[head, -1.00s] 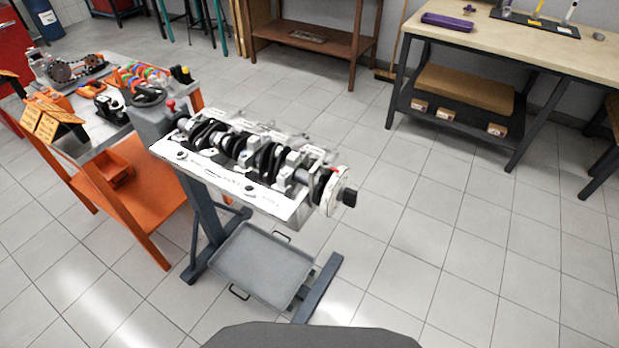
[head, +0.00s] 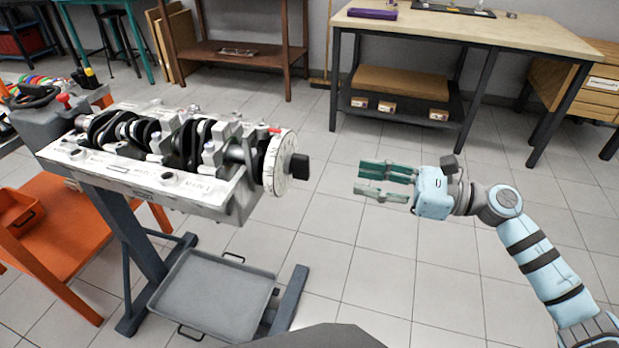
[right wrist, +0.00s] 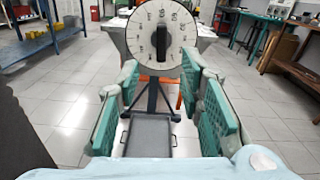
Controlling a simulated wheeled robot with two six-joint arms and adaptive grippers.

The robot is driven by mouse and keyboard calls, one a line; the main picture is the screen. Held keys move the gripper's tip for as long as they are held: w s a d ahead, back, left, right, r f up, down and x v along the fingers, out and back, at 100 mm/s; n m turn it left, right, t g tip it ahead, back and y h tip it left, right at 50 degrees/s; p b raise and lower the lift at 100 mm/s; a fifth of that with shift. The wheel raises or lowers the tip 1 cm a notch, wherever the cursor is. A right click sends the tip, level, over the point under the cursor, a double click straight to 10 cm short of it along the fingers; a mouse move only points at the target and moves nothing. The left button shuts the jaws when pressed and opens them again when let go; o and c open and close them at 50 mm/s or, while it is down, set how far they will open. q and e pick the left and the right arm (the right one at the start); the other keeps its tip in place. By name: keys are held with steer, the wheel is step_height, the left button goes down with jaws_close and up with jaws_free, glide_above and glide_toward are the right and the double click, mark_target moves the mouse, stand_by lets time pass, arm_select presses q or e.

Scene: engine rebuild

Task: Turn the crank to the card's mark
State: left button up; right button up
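The crankshaft (head: 180,140) lies in the engine block (head: 190,195), which is held on a dark stand. At its right end is a white marked dial (head: 279,165) with a black knob (head: 299,167). In the right wrist view the dial (right wrist: 161,38) faces me with its black bar knob (right wrist: 161,43) upright. My right gripper (head: 362,180) is to the right of the knob, pointing at it, apart from it. Its green fingers are open and empty in the right wrist view (right wrist: 167,120). No card can be made out. My left gripper is not in view.
A grey drip tray (head: 215,293) sits low on the stand's base (head: 290,300). An orange cart (head: 60,235) stands at the left. A workbench (head: 480,30) stands at the back. The floor between my right gripper and the dial is clear.

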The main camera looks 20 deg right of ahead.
mark_target(309, 167)
steer(key=x, duration=1.1)
steer(key=shift+r, duration=0.1)
steer(key=shift+w+a, duration=0.25)
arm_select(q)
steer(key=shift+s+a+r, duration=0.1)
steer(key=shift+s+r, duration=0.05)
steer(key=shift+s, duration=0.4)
arm_select(e)
steer(key=shift+w+a, duration=0.1)
steer(key=shift+a, duration=0.05)
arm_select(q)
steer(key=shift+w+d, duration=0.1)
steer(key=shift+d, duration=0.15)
arm_select(e)
jaws_close()
